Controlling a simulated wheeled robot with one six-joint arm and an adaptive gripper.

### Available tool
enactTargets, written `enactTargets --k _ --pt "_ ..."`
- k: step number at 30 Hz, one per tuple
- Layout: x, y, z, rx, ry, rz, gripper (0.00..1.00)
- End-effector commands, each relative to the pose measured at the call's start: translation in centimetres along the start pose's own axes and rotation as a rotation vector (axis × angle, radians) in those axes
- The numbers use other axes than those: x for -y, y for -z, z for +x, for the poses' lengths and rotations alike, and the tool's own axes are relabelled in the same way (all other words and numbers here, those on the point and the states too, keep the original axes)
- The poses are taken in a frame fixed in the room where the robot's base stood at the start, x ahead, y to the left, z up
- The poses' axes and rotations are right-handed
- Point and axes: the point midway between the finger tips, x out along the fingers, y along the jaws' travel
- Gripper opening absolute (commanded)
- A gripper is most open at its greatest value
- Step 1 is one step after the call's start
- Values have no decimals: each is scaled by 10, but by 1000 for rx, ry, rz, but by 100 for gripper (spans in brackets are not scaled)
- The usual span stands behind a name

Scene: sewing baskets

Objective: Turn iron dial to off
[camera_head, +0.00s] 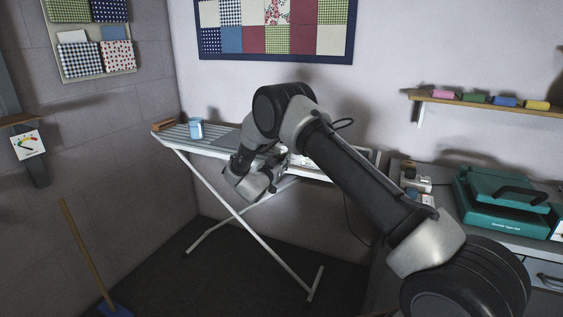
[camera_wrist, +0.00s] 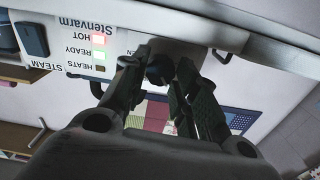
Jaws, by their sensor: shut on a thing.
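The white iron unit's panel (camera_wrist: 122,22) shows upside down in the wrist view. It carries the word Stenvarm and the labels HOT, READY, HEATS and STEAM. A red lamp (camera_wrist: 98,40) is lit beside HOT, and a paler lamp (camera_wrist: 99,55) is beside READY. The dark round dial (camera_wrist: 159,68) sits between the fingertips of my gripper (camera_wrist: 160,80), which is closed around it. The dial's pointer and setting cannot be read. In the head view, the white unit (camera_head: 301,161) is on the ironing board, partly hidden by my arm.
The ironing board (camera_head: 172,135) stands by the back wall, with a blue cup-like container (camera_head: 196,130) on its left part. A teal press (camera_head: 500,195) sits on the right-hand counter. A broom (camera_head: 88,255) leans at lower left.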

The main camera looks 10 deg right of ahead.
Motion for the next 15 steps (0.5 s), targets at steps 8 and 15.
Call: enactTargets --k 8,15 --pt "0 0 0 0 -1 -108 6" --pt "0 0 0 0 0 -276 6"
